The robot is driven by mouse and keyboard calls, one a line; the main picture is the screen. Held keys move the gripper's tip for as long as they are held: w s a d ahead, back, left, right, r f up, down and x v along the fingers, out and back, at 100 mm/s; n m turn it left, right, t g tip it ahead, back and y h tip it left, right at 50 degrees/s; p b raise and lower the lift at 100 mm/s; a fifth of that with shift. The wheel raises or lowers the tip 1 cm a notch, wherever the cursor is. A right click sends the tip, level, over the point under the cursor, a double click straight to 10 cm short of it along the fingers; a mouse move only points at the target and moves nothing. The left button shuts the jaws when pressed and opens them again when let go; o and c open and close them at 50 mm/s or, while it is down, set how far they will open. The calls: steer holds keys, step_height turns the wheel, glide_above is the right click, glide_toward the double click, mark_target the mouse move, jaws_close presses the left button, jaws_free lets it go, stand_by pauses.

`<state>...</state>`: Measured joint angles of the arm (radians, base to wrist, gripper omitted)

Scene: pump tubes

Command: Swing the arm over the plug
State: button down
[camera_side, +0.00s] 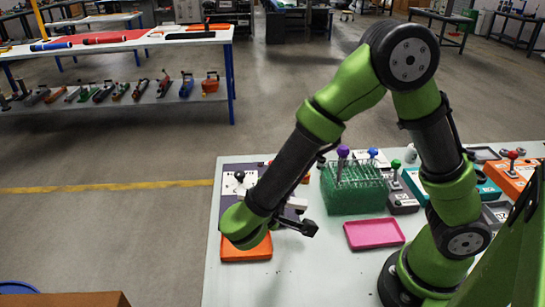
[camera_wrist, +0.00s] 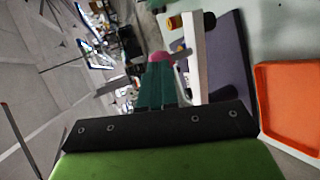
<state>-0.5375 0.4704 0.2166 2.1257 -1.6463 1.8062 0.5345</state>
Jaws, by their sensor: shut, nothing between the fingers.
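No part is clearly marked as the plug. A purple-knobbed piece (camera_side: 343,152) stands up at the green tube rack (camera_side: 352,200), which holds clear tubes. My gripper (camera_side: 309,229) is low, pointing right, left of the rack and apart from it. It is shut with nothing held. In the wrist view its fingers (camera_wrist: 158,80) lie side by side. An orange tray (camera_side: 248,250) is beneath and behind my wrist and also shows in the wrist view (camera_wrist: 288,105). My forearm partly hides the purple panel (camera_side: 240,169) with a black ball lever (camera_side: 240,176).
A pink tray (camera_side: 374,234) lies right of my gripper, in front of the rack. Blue-knobbed (camera_side: 372,153) and green-knobbed (camera_side: 396,163) pieces stand near the rack. Orange boxes (camera_side: 513,180) are at the right. Bare table (camera_side: 310,280) lies at the front.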

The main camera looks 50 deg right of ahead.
steer(key=d, duration=0.2)
steer(key=n+t, duration=0.1)
steer(key=shift+w+d, duration=0.25)
steer(key=shift+d, duration=0.15)
steer(key=w+d+n+t+y, duration=0.1)
steer(key=w+d, duration=0.4)
steer(key=d, duration=0.1)
steer(key=shift+w+n+t, duration=0.3)
steer(key=shift+w+t, duration=0.05)
steer(key=shift+t, duration=0.05)
steer(key=shift+d, duration=0.1)
